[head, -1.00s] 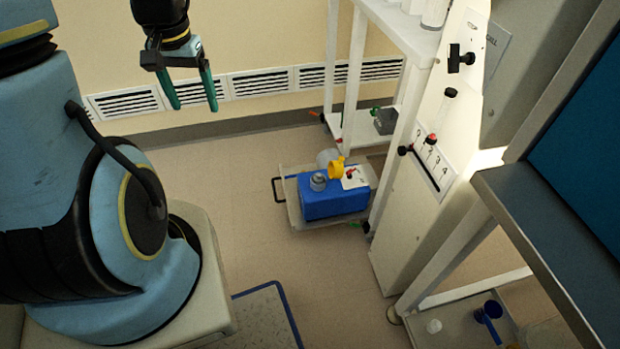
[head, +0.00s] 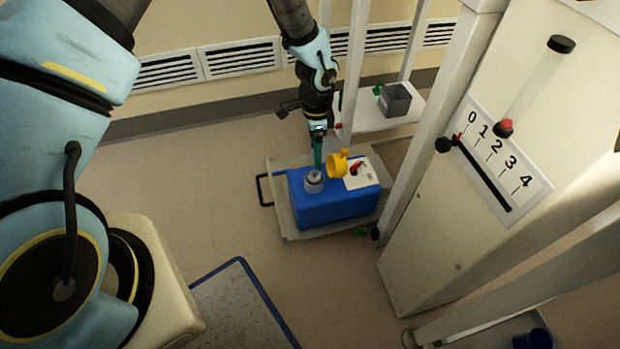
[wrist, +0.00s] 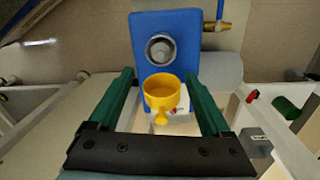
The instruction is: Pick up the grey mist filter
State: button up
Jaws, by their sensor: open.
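A round grey fitting (head: 313,182), the only thing I see that matches the grey mist filter, sits upright on the left part of a blue pump body (head: 330,207). In the wrist view the grey fitting (wrist: 160,48) shows from above as a ring with a dark centre, beyond my fingertips. My gripper (head: 318,165) points down just above and behind the fitting, with its green fingers apart. In the wrist view my gripper (wrist: 159,76) is open, and a yellow cup-shaped part (wrist: 160,93) shows between its fingers. I see no contact with the fitting.
The yellow part (head: 338,164) and a white panel with a red knob (head: 358,172) stand right of the fitting. The pump rests on a low tray (head: 281,213). A white shelf with a grey bin (head: 395,100) and a numbered column (head: 480,150) are close on the right.

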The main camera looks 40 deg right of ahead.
aim_at(314, 171)
jog(key=f, duration=0.8)
jog(key=shift+a+f, duration=0.25)
jog(key=shift+f, duration=0.1)
jog(key=shift+c, duration=0.2)
grip_shut()
